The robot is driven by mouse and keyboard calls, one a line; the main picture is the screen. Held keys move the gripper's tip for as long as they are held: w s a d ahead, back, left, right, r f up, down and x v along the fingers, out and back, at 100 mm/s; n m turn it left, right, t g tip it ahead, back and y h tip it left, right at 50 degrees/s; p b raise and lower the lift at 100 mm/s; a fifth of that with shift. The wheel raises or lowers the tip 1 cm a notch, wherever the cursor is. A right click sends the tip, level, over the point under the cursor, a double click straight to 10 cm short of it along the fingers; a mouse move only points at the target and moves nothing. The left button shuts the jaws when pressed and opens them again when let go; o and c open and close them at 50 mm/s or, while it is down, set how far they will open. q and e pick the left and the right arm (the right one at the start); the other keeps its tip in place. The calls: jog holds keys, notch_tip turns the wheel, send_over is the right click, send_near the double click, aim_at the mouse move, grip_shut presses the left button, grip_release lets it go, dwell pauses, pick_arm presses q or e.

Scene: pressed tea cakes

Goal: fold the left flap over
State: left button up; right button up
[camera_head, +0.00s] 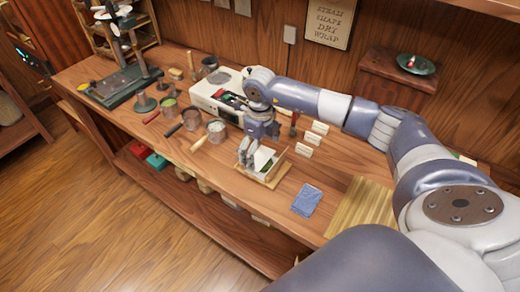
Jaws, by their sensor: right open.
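A white wrap (264,157) stands up in a small wooden holder (270,183) near the front edge of the bench. Something dark green shows beside the wrap, partly hidden. My right gripper (247,156) is open and points down at the left side of the wrap. Its fingers cover part of the left flap, and I cannot tell whether they touch it. My left gripper is not in view.
A folded blue cloth (307,200) and a slatted mat (360,208) lie to the right on the bench (325,178). Several handled tins, including one (216,131), stand to the left. A white box-like device (214,92) and small white cards (304,150) are behind.

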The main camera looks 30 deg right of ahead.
aim_at(260, 158)
jog(key=shift+f, duration=0.45)
grip_shut()
grip_release()
dwell(0.4)
jog(key=shift+r, duration=0.3)
notch_tip(260, 158, up, 12)
jog(key=shift+f, duration=0.25)
